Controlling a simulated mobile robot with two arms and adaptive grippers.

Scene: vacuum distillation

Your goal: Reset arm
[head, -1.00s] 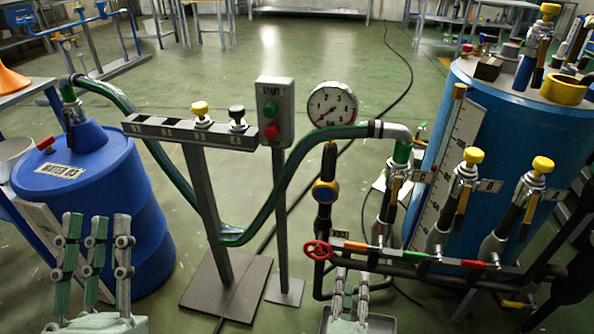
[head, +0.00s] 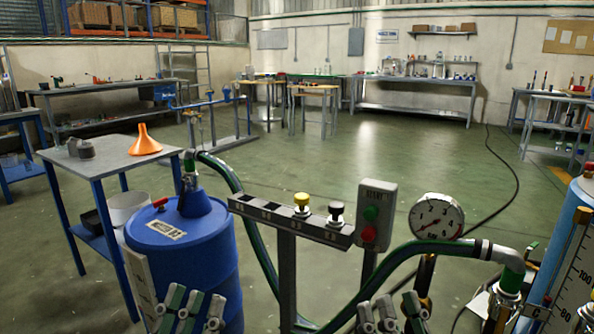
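My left gripper (head: 192,310) shows at the bottom edge, in front of the lower part of the blue drum. Its fingers stand up and apart, with nothing seen between them. My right gripper (head: 388,312) shows at the bottom, right of centre, below the green hose bend. Its fingers are also spread and look empty. The palms and most of both arms are cut off by the lower edge. Whether the fingers touch anything behind them cannot be told.
A blue drum (head: 188,245) joins a green hose (head: 262,262). A rack with knobs (head: 290,221), a start box (head: 375,215), a gauge (head: 436,216) and a blue tank (head: 577,215) stand close by. A table (head: 100,175) holds an orange funnel (head: 145,141). Open floor lies beyond.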

